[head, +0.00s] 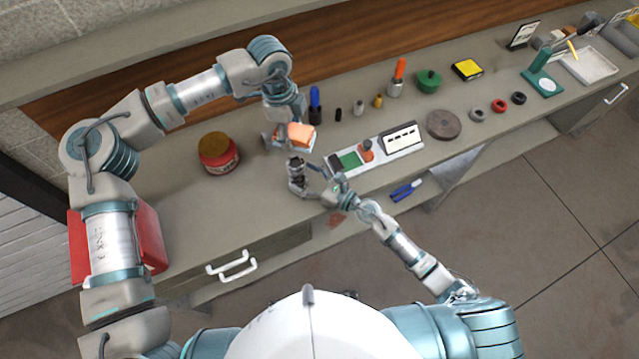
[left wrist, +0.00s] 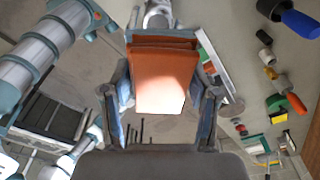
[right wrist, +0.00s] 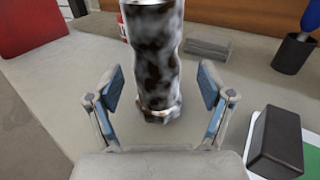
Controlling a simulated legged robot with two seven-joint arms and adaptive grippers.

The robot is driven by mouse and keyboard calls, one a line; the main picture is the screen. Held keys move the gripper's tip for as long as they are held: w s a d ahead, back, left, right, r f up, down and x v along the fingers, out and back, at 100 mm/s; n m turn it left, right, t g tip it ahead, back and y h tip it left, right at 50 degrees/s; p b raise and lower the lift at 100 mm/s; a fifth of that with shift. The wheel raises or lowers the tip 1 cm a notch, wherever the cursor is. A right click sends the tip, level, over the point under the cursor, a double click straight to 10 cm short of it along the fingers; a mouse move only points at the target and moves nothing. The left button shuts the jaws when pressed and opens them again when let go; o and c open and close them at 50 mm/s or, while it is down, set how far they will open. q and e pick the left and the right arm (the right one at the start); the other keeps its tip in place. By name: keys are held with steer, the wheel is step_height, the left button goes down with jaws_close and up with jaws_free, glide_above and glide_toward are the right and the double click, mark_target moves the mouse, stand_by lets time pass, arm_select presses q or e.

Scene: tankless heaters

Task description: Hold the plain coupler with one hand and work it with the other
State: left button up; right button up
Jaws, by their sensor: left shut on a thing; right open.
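The plain coupler (head: 297,174) looks like a mottled black and silver cylinder near the front of the bench. It fills the upper middle of the right wrist view (right wrist: 155,55), its top cut off. My right gripper (right wrist: 162,105) is open, with one finger on each side of the coupler and visible gaps. In the head view my right gripper (head: 322,188) reaches it from the right. My left gripper (head: 290,138) is shut on an orange block (head: 301,136), just behind and above the coupler. The block (left wrist: 162,75) sits between its fingers in the left wrist view and hides part of the background.
A red jar (head: 219,155) stands left of the grippers. A tray (head: 384,165) with a green section lies to the right. Behind stand a blue-handled tool (head: 315,100) and small cylinders; a round disc (head: 443,124) lies farther right. The bench's front left is clear.

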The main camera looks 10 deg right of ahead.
steer(key=shift+x, duration=1.25)
steer(key=shift+s+a, duration=0.1)
steer(key=c, duration=1.4)
steer(key=shift+c, duration=0.2)
